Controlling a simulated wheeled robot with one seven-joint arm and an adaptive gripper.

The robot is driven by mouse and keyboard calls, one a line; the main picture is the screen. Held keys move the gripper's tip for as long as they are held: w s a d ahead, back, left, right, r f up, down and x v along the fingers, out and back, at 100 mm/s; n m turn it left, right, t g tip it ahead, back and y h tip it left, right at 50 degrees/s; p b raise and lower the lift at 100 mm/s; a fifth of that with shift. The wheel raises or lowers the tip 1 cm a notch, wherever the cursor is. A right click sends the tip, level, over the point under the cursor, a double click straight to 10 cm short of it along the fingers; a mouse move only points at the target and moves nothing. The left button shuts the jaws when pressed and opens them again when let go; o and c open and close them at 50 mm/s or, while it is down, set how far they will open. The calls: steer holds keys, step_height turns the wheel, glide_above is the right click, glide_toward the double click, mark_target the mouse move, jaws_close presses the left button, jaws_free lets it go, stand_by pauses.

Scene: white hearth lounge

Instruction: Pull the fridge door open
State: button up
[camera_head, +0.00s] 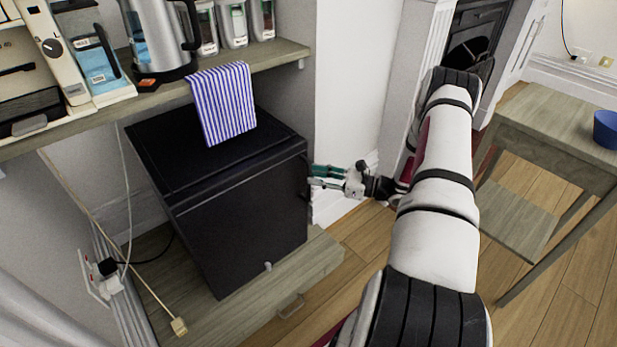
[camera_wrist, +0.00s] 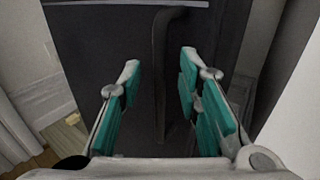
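A small black fridge (camera_head: 245,215) stands on a low wooden platform under a shelf. Its door looks shut in the head view. In the wrist view the dark door (camera_wrist: 90,50) fills the middle, with a long curved black handle (camera_wrist: 165,85) running down it. My gripper (camera_head: 314,176) is at the right edge of the fridge front in the head view. In the wrist view my gripper (camera_wrist: 160,62) is open, its teal-padded fingers on either side of the handle with gaps showing. I cannot tell how deep the handle sits between them.
The shelf (camera_head: 285,54) above the fridge holds a kettle (camera_head: 158,35), canisters and a striped cloth (camera_head: 222,103) that hangs over its edge. A white wall (camera_head: 345,85) stands right of the fridge. A wooden table (camera_head: 560,125) with a blue bowl (camera_head: 606,130) is at the right.

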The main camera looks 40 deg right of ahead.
steer(key=shift+x, duration=1.6)
jaws_close()
